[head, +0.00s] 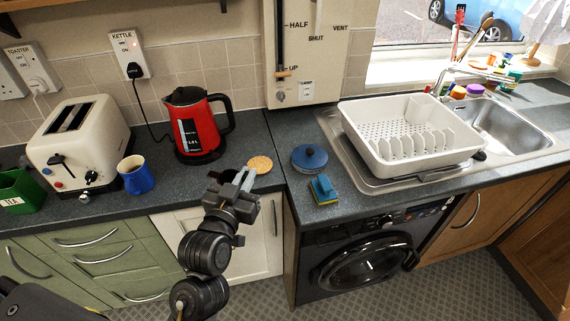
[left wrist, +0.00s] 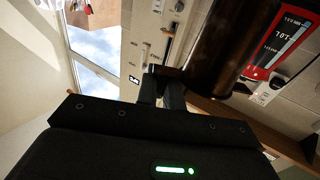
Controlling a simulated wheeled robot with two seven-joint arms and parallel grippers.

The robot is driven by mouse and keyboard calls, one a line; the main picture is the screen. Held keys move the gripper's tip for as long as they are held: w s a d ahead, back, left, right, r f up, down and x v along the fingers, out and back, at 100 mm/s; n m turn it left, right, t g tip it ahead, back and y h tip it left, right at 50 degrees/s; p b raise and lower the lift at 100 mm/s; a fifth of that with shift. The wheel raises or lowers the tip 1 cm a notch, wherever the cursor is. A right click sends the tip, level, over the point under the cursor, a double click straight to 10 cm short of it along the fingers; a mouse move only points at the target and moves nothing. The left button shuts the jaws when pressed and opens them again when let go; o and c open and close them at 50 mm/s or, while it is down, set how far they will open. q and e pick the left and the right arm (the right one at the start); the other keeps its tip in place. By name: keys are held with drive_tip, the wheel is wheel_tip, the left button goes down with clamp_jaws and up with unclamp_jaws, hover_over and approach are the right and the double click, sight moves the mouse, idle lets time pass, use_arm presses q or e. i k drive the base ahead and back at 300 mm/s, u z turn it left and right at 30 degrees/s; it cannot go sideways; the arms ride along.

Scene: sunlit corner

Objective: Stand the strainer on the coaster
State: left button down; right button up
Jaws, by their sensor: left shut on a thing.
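The coaster (head: 260,164) is a round, tan disc lying flat on the dark worktop, right of the red kettle. My left gripper (head: 239,184) is at the worktop's front edge, in front of and slightly left of the coaster in the picture. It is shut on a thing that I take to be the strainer. In the left wrist view this shows as a dark brown, shiny, rounded body (left wrist: 213,42) beyond the fingers (left wrist: 163,88). In the head view the gripper mostly hides it, so its shape and tilt are unclear. My right gripper is not in view.
The red kettle (head: 196,125) stands behind and left of the coaster. A blue mug (head: 136,177) and toaster (head: 80,144) are further left. A blue lid-like disc (head: 309,158) and a sponge (head: 323,190) lie to the right, before the white dish rack (head: 400,150).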

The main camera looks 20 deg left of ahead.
sight(259, 164)
drive_tip(key=z, duration=2.2)
drive_tip(key=i, duration=1.85)
drive_tip(key=u, duration=3.1)
drive_tip(key=i, duration=0.5)
drive_tip(key=u, duration=0.05)
